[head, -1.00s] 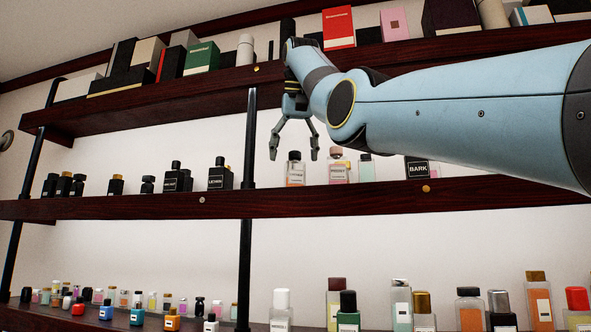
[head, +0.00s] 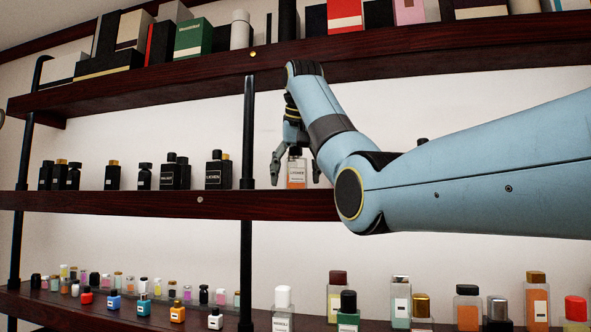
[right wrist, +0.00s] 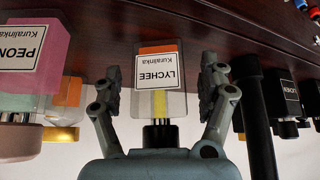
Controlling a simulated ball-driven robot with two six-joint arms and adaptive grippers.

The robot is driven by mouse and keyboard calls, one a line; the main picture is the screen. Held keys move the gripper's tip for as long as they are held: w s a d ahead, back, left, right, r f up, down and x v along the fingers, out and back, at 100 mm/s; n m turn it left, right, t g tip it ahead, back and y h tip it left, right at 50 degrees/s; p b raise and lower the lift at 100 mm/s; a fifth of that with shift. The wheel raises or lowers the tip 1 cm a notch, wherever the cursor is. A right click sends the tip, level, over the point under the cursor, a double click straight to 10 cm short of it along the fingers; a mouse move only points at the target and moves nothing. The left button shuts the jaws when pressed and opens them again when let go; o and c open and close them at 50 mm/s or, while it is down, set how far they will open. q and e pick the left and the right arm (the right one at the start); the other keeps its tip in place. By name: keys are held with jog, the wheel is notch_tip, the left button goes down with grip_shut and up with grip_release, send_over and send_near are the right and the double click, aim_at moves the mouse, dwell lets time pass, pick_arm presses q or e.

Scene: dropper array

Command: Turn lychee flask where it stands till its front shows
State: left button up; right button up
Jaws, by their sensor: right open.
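The lychee flask (head: 297,171) stands on the middle shelf, clear with orange content and a pale label. In the right wrist view the lychee flask (right wrist: 160,80) appears upside down, its white label reading LYCHEE, facing the camera and slightly tilted in the picture. My right gripper (head: 296,178) is open, with one finger on each side of the flask. In the right wrist view the gripper (right wrist: 163,78) shows gaps between both fingers and the glass. My left gripper is not in view.
A pink PEONY flask (right wrist: 35,55) stands close on one side of the lychee flask. A black shelf post (head: 247,135) is on the other, with black flasks (head: 219,170) beyond it. The upper shelf (head: 200,77) holds boxes above my arm.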

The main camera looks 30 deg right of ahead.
jog(key=c, duration=1.5)
jog(key=m+g+h, duration=0.1)
jog(key=m+h, duration=0.1)
jog(key=m, duration=0.2)
jog(key=shift+r, duration=0.1)
jog(key=shift+w+a+m+g, duration=0.15)
jog(key=shift+m+g, duration=0.25)
jog(key=shift+m, duration=0.2)
jog(key=shift+s+d, duration=0.2)
jog(key=shift+d, duration=0.15)
jog(key=shift+a, duration=0.1)
jog(key=o, duration=1.4)
